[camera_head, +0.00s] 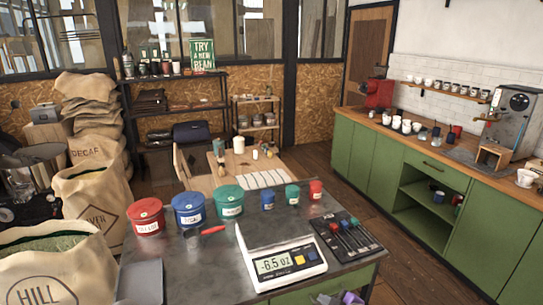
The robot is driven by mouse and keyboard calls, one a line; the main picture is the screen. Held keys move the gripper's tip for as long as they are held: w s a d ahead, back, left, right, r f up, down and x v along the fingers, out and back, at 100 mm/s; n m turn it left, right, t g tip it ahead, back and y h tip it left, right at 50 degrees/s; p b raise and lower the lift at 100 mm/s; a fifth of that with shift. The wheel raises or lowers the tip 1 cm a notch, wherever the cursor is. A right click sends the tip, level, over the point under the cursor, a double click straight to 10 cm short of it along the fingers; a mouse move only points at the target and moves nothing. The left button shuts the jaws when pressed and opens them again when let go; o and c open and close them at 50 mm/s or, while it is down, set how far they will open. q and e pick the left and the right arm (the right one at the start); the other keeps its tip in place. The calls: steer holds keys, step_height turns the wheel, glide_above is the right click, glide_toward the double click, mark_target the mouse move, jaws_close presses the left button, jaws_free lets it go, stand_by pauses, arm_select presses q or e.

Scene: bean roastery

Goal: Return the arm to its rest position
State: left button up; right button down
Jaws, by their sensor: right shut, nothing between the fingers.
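My right gripper (342,298) shows only in part at the bottom edge, as a grey and purple shape just off the table's front edge, below and right of the scale. It is shut and holds nothing. Most of it and its arm are cut off by the frame. My left gripper is not in view.
A dark metal table (213,262) bears a white scale (283,265) reading -6.5 oz. Red (146,217), blue (189,210) and green (229,202) canisters, smaller tins, a red-handled scoop (212,231) and a dark tool mat (335,222) surround it. Sacks stand left; a green counter (408,180) stands right.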

steer(key=s+a+f+m+g+h, duration=0.15)
steer(key=s+f+m, duration=0.3)
steer(key=f, duration=0.45)
steer(key=s+a+f+m+g+y, duration=0.1)
steer(key=s+a+f+m+g, duration=0.15)
steer(key=s+f+m, duration=0.4)
steer(key=s+a+f+m+g+h, duration=0.1)
steer(key=s+f+m+g, duration=0.4)
steer(key=s+f, duration=0.6)
steer(key=shift+s+a+g, duration=0.4)
steer(key=shift+s+g, duration=0.1)
steer(key=shift+s, duration=0.75)
